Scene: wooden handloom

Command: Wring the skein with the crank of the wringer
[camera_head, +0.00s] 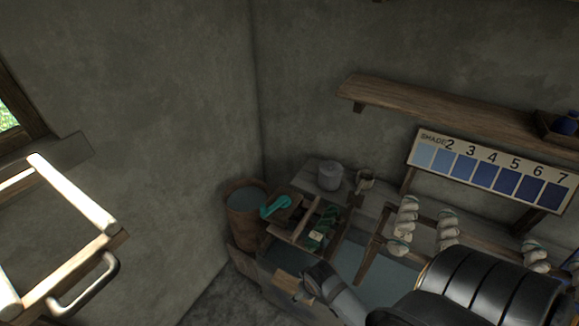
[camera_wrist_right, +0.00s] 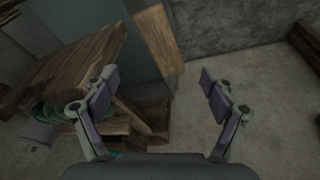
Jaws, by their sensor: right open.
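The teal crank (camera_head: 275,206) sits at the left side of the wooden wringer (camera_head: 298,222), near the back corner of the room. A dark green skein (camera_head: 323,228) hangs on the wringer with a small pale tag. In the right wrist view, green strands of the skein (camera_wrist_right: 48,112) show at the left, partly behind wood. My right gripper (camera_wrist_right: 157,88) is open, with nothing between its fingers. In the head view my right arm reaches in from the lower right, apart from the crank. My left gripper is not in view.
A brown bucket (camera_head: 245,212) stands left of the wringer. A grey pot (camera_head: 331,176) sits behind it. Pale skeins (camera_head: 447,229) hang on a rack at the right, below a shade chart (camera_head: 490,170). A wooden frame (camera_head: 75,268) with a metal handle is at the left.

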